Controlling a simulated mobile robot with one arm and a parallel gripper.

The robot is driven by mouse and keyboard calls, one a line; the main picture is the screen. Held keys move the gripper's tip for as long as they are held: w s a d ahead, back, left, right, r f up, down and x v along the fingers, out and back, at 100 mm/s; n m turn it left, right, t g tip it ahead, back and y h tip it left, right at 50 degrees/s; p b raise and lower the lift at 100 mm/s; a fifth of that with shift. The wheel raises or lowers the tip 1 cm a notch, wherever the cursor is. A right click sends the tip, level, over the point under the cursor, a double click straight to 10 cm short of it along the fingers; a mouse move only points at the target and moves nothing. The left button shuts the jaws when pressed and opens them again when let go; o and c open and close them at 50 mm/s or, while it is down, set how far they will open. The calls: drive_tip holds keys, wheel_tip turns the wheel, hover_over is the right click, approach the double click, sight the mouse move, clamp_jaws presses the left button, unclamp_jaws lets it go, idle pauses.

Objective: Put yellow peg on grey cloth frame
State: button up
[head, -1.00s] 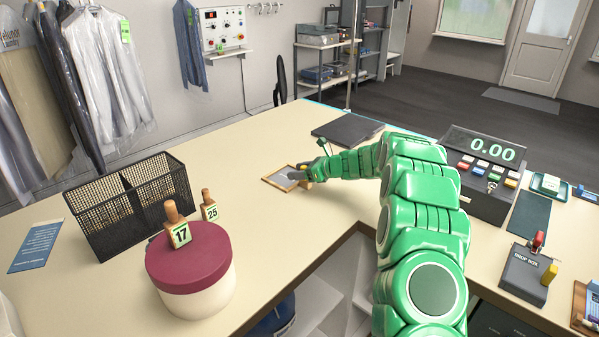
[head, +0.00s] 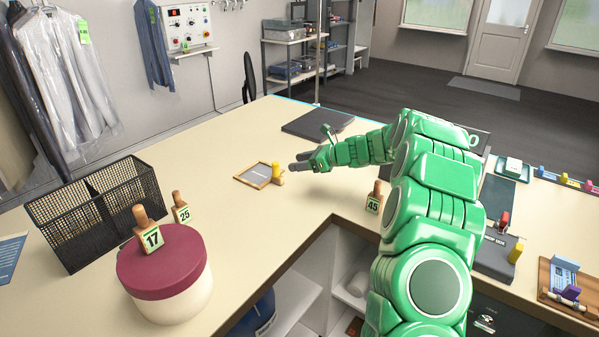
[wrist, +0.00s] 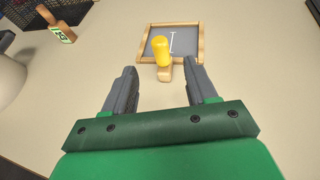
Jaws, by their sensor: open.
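The grey cloth frame (head: 256,175) lies flat on the counter, a thin wooden border around a grey panel. It also shows in the wrist view (wrist: 184,41). A yellow peg (head: 276,169) stands at its near right edge, upright above a small wooden tab. In the wrist view the yellow peg (wrist: 160,50) overlaps the frame's near border, with the tab just below it. My gripper (head: 292,162) is open and empty, just right of the peg in the head view. In the wrist view its fingers (wrist: 167,78) are spread wide, short of the peg and apart from it.
Numbered wooden tags 17 (head: 148,229), 25 (head: 181,208) and 45 (head: 374,197) stand around. A round box (head: 165,275) and black mesh basket (head: 95,210) are at left. A dark pad (head: 317,123) lies behind the frame. Another yellow peg (head: 516,253) is at right.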

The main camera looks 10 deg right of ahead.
drive_tip(key=s+a+r+n+g+h, duration=0.1)
drive_tip(key=s+a+r+n+g, duration=0.2)
drive_tip(key=s, duration=0.7)
drive_tip(key=s+a+r+n+g+h, duration=0.1)
drive_tip(key=s+a+r+n, duration=0.2)
drive_tip(key=s+a+n, duration=0.45)
drive_tip(key=s+a+r+n+g+h, duration=0.1)
drive_tip(key=s+r+n+g, duration=0.15)
drive_tip(key=s, duration=0.85)
drive_tip(key=s+d+n+h, duration=0.3)
drive_tip(key=s+d, duration=0.1)
drive_tip(key=s, duration=0.7)
drive_tip(key=s+d+f+n+g+h, duration=0.1)
drive_tip(key=s+d+n, duration=0.3)
drive_tip(key=s, duration=0.7)
drive_tip(key=s+d+n+g+h, duration=0.1)
drive_tip(key=s+d+n+h, duration=0.3)
drive_tip(key=s, duration=0.7)
drive_tip(key=shift+s+d+f+h, duration=0.15)
drive_tip(key=shift+d+f+h, duration=0.15)
drive_tip(key=shift+d+f, duration=0.05)
